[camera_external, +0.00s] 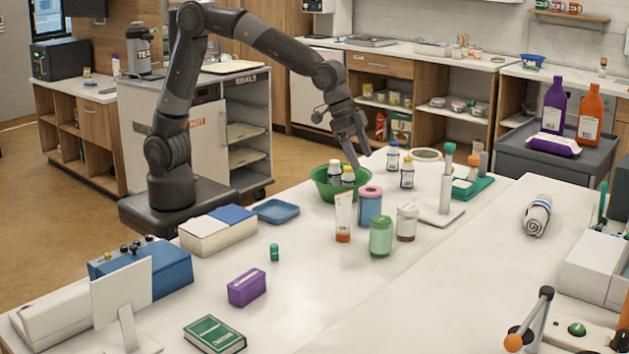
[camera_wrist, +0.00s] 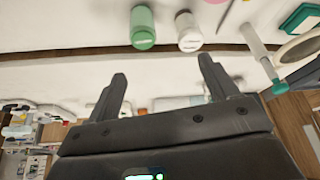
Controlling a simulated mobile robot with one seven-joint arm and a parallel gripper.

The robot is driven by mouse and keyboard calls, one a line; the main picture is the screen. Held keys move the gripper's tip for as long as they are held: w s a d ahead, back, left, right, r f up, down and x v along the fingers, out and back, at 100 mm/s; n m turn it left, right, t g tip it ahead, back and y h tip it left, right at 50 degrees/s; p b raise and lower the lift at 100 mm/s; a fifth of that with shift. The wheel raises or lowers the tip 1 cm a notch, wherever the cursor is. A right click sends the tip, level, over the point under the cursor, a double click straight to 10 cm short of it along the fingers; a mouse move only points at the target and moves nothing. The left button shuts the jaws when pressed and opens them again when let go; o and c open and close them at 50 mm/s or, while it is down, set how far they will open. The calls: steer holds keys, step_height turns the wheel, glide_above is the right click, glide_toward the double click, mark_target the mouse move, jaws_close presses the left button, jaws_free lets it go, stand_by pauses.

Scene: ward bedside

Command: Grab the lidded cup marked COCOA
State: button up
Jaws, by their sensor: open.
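Three lidded cups stand upright close together on the white table. One is blue with a pink lid (camera_external: 369,207), one is green (camera_external: 381,237), and one is white-topped with a brown lower part (camera_external: 407,222). Their markings are too small to read, so I cannot tell which says COCOA. My gripper (camera_external: 361,158) is open and empty, above and behind the cups near a green bowl. In the wrist view, the green cup (camera_wrist: 143,28) and white cup (camera_wrist: 188,32) lie beyond my spread fingers (camera_wrist: 163,70), apart from them.
The green bowl (camera_external: 325,187) holds small bottles. A tube (camera_external: 343,216) stands left of the cups. A stand with a green-topped post (camera_external: 446,180) is at their right. More bottles (camera_external: 407,172) stand behind. The table in front of the cups is clear.

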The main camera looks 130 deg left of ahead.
steer(key=n, duration=0.1)
glide_toward(410, 220)
steer(key=s+a, duration=0.1)
steer(key=a, duration=0.1)
steer(key=shift+g, duration=0.3)
steer(key=x, duration=0.5)
steer(key=shift+w+a+f, duration=0.1)
steer(key=shift+f, duration=0.05)
steer(key=shift+x, duration=2.95)
steer(key=shift+f, duration=0.1)
steer(key=shift+s, duration=0.2)
steer(key=shift+c, duration=0.2)
steer(key=c, duration=1.2)
